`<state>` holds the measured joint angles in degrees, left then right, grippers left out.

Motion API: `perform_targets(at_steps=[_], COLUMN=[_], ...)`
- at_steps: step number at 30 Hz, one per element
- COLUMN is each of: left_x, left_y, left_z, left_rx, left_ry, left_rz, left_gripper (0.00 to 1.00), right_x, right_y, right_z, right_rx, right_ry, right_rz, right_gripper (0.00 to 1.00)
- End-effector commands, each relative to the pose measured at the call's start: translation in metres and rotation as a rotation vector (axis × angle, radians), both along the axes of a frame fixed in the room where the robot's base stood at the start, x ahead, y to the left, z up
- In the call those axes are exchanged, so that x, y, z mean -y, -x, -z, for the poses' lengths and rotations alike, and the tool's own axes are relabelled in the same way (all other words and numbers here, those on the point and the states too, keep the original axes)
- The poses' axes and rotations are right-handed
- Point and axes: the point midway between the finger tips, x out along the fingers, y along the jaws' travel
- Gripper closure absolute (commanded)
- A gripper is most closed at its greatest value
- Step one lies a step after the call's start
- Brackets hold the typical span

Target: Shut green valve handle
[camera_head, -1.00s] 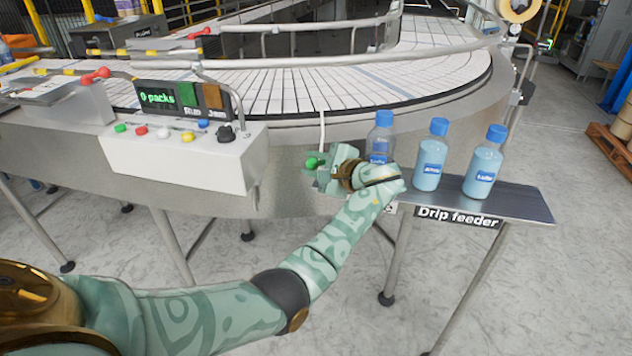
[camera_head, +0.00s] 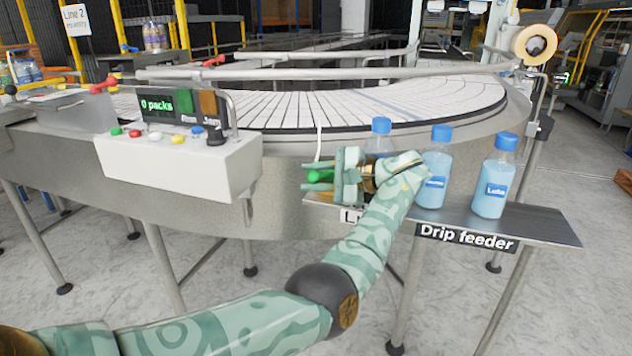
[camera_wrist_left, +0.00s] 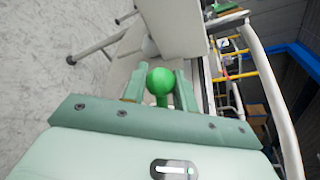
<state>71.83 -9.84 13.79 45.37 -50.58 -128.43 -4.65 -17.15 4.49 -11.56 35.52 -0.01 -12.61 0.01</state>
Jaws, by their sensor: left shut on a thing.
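The green valve handle (camera_head: 326,172) has a round green knob and sits at the left end of the drip feeder shelf. In the left wrist view its knob (camera_wrist_left: 160,80) lies between my fingers. My left gripper (camera_head: 318,177) is shut on the handle, its fingers pointing left in the head view. The gripper hides most of the valve behind the knob. My right gripper is not in view.
Three bottles stand on the drip feeder shelf (camera_head: 540,222); the leftmost bottle (camera_head: 380,135) is partly hidden behind my left wrist. A white control box (camera_head: 180,165) with coloured buttons is to the left. The conveyor (camera_head: 300,105) curves behind.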

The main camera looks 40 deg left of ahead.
Motion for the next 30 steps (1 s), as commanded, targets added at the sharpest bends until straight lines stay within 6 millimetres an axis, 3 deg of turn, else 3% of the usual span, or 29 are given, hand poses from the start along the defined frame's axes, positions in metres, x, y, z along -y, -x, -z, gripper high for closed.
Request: perform_targets(at_steps=[7, 8, 9, 10, 18, 22, 26, 30], left_x=[0.0, 0.0, 0.0, 0.0, 0.001, 0.011, 0.037, 0.076], left_y=[0.0, 0.0, 0.0, 0.0, 0.0, -0.003, -0.009, -0.019], left_z=[0.003, 0.003, 0.003, 0.003, 0.001, -0.001, -0.005, -0.009], left_rx=[-0.002, -0.002, -0.002, -0.002, -0.001, -0.002, -0.003, -0.006], left_ry=[0.007, 0.007, 0.005, 0.005, 0.002, 0.005, 0.006, 0.006], left_rz=[0.003, 0.003, 0.002, 0.002, 0.001, 0.002, 0.006, 0.008], left_gripper=[1.0, 0.66, 0.55, 0.51, 0.51, 0.51, 0.51, 0.51], right_x=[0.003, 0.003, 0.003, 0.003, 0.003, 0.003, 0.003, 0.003], right_y=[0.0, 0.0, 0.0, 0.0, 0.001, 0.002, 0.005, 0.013], right_z=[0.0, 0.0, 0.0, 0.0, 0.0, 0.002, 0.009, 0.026], right_rx=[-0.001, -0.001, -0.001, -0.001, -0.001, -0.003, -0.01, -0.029], right_ry=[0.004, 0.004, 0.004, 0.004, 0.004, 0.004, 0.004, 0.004], right_rz=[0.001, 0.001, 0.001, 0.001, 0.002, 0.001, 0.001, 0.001], right_gripper=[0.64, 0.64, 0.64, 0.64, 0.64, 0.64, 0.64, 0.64])
